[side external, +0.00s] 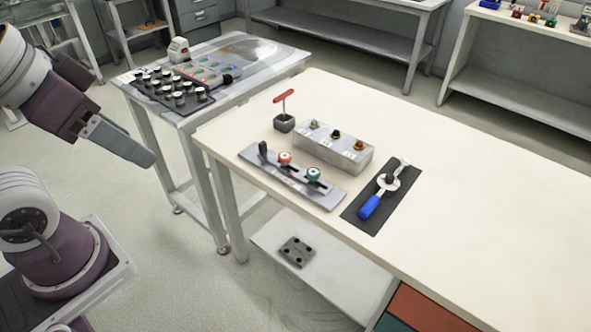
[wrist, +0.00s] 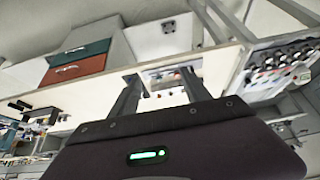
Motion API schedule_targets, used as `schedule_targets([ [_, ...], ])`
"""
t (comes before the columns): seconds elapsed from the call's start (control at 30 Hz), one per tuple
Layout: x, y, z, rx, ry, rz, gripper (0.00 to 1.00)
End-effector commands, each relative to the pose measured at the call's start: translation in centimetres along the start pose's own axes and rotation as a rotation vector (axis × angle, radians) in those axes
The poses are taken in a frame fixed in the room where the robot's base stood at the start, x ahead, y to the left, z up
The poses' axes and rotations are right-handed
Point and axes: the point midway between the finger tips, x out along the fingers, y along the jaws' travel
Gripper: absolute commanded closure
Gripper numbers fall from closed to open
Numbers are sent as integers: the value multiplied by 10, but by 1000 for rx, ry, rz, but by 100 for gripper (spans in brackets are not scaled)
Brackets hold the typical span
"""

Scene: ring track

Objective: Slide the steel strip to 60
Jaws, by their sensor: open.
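A long grey steel plate (side external: 300,180) lies flat on the cream table. My gripper (side external: 150,160) hangs in the air left of the table, apart from everything. In the wrist view my gripper (wrist: 159,74) shows two spread fingers with nothing held. The table things appear small and unclear between and beyond them.
Behind the plate are a grey block (side external: 333,150) with several knobs and a red T-handle (side external: 284,97) on a dark base. A blue-handled tool (side external: 370,206) lies on a black mat (side external: 399,197) to the right. The table's right side is clear. Another bench (side external: 265,50) stands behind.

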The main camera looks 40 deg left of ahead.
Motion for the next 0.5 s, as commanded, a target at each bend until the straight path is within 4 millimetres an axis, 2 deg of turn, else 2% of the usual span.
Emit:
schedule_targets([
  [0.03, 0, 0, 0, 0, 0, 0, 45],
  [0.13, 0, 0, -8, -2, -9, 3, 64],
  [0.17, 0, -1, -16, -5, -20, 6, 64],
  [0.27, 9, -6, -65, -23, -82, 23, 64],
  [0.3, 19, -10, -92, -30, -113, 28, 64],
  [0.37, 41, -20, -130, -44, -160, 35, 64],
  [0.4, 60, -28, -153, -51, -190, 36, 64],
  [0.47, 95, -42, -184, -59, -234, 35, 64],
  [0.5, 122, -52, -201, -63, -264, 32, 64],
])
